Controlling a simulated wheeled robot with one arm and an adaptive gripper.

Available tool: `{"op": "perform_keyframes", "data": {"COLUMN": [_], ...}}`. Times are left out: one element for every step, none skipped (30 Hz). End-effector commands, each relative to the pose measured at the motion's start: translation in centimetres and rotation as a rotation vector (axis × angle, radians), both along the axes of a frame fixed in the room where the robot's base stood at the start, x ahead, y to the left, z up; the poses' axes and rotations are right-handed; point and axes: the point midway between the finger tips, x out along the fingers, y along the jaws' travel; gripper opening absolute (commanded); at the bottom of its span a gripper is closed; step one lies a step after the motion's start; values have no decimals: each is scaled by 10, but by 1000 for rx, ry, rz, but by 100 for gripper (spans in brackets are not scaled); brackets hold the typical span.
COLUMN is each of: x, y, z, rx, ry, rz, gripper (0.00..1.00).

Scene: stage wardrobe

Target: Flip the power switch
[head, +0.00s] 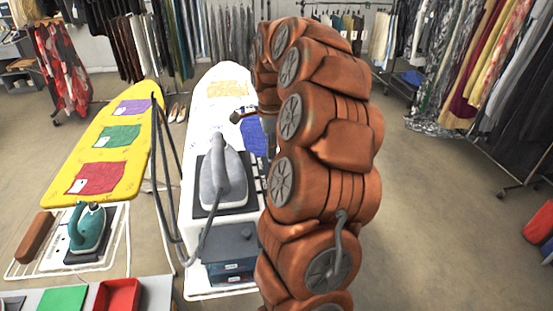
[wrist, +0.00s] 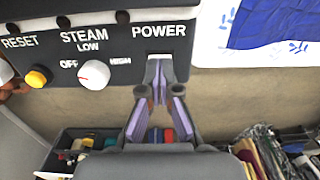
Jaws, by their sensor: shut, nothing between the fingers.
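In the wrist view a dark control panel (wrist: 110,52) carries the labels RESET, STEAM and POWER. The power switch (wrist: 160,56) shows as a small pale piece under the POWER label, mostly hidden by my fingertips. My gripper (wrist: 158,76) is shut and empty, with its tips at the switch. I cannot tell whether they touch it or which way the switch is set. In the head view my arm hides most of the gripper and the panel.
Left of the switch are a white steam knob (wrist: 94,74) and a yellow reset button (wrist: 38,77). A grey iron (head: 222,180) stands on the white ironing board (head: 212,92). A yellow board (head: 122,131) is at left. Clothes racks line the back; open floor lies right.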

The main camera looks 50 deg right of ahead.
Motion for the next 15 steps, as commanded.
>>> {"op": "perform_keyframes", "data": {"x": [0,0,0,0,0,0,0,0,0,0,0,0,0,0,0], "y": [0,0,0,0,0,0,0,0,0,0,0,0,0,0,0], "z": [-1,-1,-2,-2,-3,-3,-4,-4,-4,-5,-5,-6,-6,-6,-7], "rx": [0,0,0,0,0,0,0,0,0,0,0,0,0,0,0], "ry": [0,0,0,0,0,0,0,0,0,0,0,0,0,0,0], "rz": [0,0,0,0,0,0,0,0,0,0,0,0,0,0,0], "gripper": [0,0,0,0,0,0,0,0,0,0,0,0,0,0,0]}}
